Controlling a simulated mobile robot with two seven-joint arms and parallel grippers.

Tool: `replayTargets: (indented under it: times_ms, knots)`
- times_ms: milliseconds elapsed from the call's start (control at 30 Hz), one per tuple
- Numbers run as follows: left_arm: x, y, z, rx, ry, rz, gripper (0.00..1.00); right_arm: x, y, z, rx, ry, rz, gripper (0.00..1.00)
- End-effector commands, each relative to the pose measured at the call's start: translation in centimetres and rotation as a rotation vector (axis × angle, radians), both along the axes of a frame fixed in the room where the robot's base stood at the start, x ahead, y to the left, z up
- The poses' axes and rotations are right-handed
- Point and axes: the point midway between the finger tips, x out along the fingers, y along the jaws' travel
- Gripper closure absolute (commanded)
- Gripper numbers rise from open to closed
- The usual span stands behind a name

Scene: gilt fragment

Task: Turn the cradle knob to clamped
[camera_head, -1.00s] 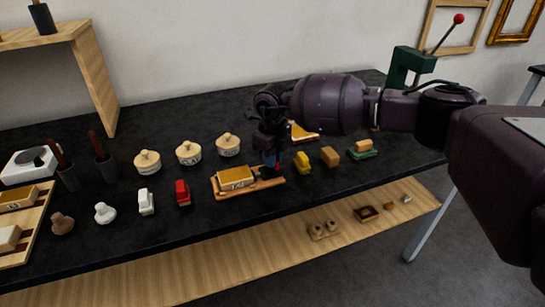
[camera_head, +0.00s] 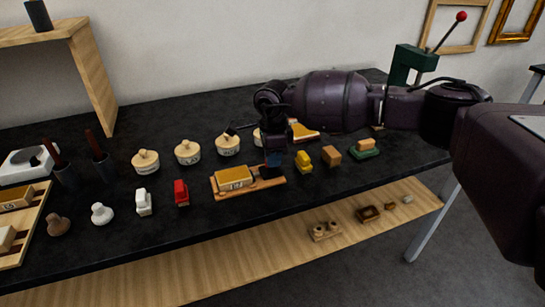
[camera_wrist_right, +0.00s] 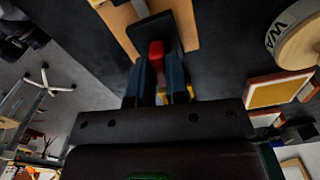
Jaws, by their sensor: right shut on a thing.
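The cradle (camera_head: 262,184) is a wooden board near the front middle of the black bench, with a gilt-yellow labelled block (camera_head: 234,177) on its left part. My right gripper (camera_head: 273,168) points down over the cradle's right end. In the right wrist view the red cradle knob (camera_wrist_right: 156,52) sits between the two dark blue fingers of that gripper (camera_wrist_right: 160,75), which are shut on it. The cradle's wooden board (camera_wrist_right: 122,22) shows beyond the fingers. In the head view the fingers hide the knob, so its setting cannot be read. My left gripper is not in view.
Close right of the cradle stand a yellow block (camera_head: 304,160), a brown block (camera_head: 331,154) and a green-based block (camera_head: 364,149). Lidded pots (camera_head: 187,152) stand behind. Red (camera_head: 181,192) and white (camera_head: 144,202) pieces are to the left. A green press (camera_head: 412,63) is at the back right.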

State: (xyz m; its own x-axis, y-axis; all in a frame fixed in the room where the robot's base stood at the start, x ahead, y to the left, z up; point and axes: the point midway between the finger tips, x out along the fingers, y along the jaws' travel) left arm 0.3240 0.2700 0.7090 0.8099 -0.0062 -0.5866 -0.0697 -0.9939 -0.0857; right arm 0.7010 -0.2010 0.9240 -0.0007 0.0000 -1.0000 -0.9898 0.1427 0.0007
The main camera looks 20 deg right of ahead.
Motion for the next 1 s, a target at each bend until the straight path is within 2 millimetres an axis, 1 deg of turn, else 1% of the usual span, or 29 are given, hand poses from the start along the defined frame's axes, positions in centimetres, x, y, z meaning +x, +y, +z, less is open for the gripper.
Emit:
replayTargets:
  times_ms: [200, 400, 900, 933, 1000]
  knots:
    - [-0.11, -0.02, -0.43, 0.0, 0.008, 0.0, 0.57, 0.02, -0.01, -0.02, 0.0, 0.0, 0.109, 1.0]
    - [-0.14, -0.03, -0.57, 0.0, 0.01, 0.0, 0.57, 0.03, -0.03, 0.03, 0.001, -0.001, 0.162, 1.0]
    - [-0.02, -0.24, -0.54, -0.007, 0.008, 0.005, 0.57, 0.04, -0.02, 0.09, 0.001, -0.002, 0.178, 1.0]
    - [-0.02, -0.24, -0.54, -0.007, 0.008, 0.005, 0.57, 0.04, -0.02, 0.09, 0.001, -0.002, 0.178, 0.82]
    - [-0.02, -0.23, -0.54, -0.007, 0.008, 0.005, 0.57, 0.04, -0.02, 0.09, 0.001, -0.002, 0.178, 0.71]
